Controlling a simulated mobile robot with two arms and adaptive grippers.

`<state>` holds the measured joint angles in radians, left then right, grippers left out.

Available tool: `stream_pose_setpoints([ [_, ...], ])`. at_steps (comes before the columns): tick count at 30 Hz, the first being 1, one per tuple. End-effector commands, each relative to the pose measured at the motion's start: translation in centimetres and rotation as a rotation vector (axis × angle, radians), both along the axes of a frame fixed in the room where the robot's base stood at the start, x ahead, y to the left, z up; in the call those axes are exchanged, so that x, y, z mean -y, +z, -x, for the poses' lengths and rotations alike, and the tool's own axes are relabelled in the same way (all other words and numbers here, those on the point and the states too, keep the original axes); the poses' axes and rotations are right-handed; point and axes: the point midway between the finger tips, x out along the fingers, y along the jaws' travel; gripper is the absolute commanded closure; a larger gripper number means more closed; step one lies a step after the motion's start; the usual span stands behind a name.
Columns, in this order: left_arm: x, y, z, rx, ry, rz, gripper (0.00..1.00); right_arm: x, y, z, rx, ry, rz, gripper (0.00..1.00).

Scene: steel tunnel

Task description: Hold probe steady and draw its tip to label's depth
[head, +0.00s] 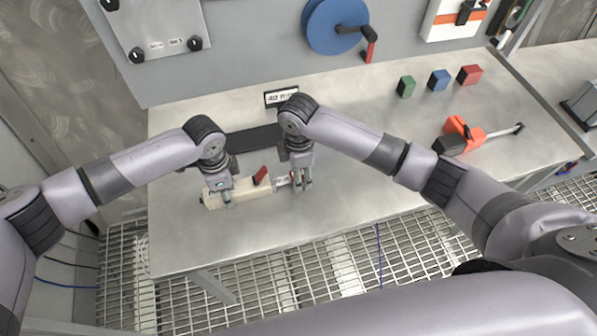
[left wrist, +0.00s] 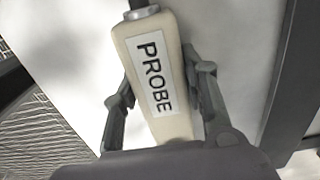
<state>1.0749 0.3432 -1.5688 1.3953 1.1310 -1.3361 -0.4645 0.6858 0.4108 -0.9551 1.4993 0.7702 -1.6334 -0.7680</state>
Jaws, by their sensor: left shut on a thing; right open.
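The cream probe (head: 242,193) lies on the steel bench, with a red part (head: 261,176) on top and a thin tip section with a small white marking (head: 281,181) at its right end. My left gripper (head: 223,197) is shut on the probe's body; in the left wrist view the fingers flank the body (left wrist: 181,124), which reads PROBE. My right gripper (head: 303,186) is open at the probe's tip end and hides part of it; I cannot tell whether it touches. The small label (head: 281,97) stands behind on the bench; its text is too small to read surely.
A dark pad (head: 252,142) lies behind the probe. Green (head: 406,87), blue (head: 439,80) and red (head: 470,75) blocks stand at the back right. An orange and black tool (head: 460,132) lies right. A blue reel (head: 336,26) hangs on the wall. The bench front is clear.

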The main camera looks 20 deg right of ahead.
Motion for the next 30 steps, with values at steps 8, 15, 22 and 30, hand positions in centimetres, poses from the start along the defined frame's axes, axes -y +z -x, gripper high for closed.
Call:
stream_pose_setpoints([
  [8, 0.0, -0.1, 0.1, -0.001, -0.001, 0.0, 0.94, -0.1, 1.5, -0.1, 0.004, 0.001, -0.002, 0.52],
  [15, 0.1, -0.1, 0.1, -0.001, -0.002, 0.0, 0.94, -0.1, 6.5, -0.1, 0.005, 0.001, -0.002, 0.52],
  [22, 0.1, -0.1, 0.1, -0.001, -0.002, 0.001, 0.94, 0.0, 10.5, -0.1, 0.003, 0.0, -0.001, 0.52],
  [30, 0.1, -0.1, 0.1, -0.002, -0.002, 0.002, 0.94, 0.0, 12.0, 0.0, 0.0, 0.0, 0.001, 0.52],
])
